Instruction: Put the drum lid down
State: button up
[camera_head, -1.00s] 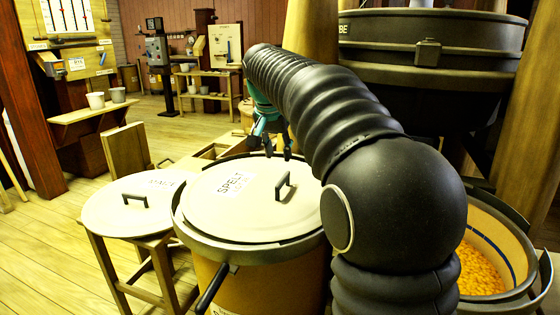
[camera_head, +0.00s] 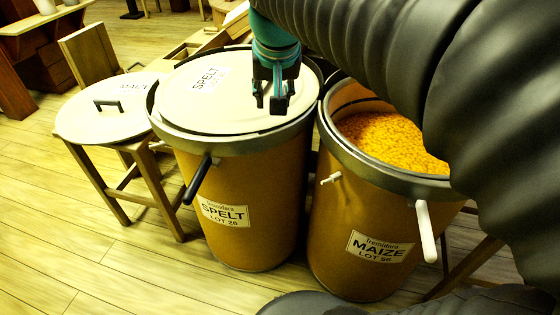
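My gripper (camera_head: 273,92) points down over the right part of the spelt lid. Its dark fingers look apart; I cannot tell whether they touch the lid's handle, which is hidden or merges with them. The pale round spelt lid (camera_head: 213,110) lies on top of the spelt drum (camera_head: 248,190). A second pale round lid, the maize lid (camera_head: 88,123), lies flat on a wooden stool (camera_head: 106,187) at the left, its black handle up. The maize drum (camera_head: 345,213) at the right is open and shows yellow-orange grain (camera_head: 390,138).
The spelt drum has a black clamp lever (camera_head: 197,179) sticking out, and the maize drum a white one (camera_head: 426,232). A wooden board (camera_head: 95,55) stands behind the stool. My arm covers the upper right. The plank floor at the front left (camera_head: 60,250) is clear.

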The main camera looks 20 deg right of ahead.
jog(key=s+a+f+n+y, duration=0.1)
jog(key=s+f+n, duration=0.2)
jog(key=s+f, duration=0.8)
jog(key=s, duration=0.3)
jog(key=shift+a+f+t, duration=0.15)
jog(key=shift+f+t, duration=0.1)
jog(key=shift+t, duration=0.15)
jog(key=shift+s+a, duration=0.1)
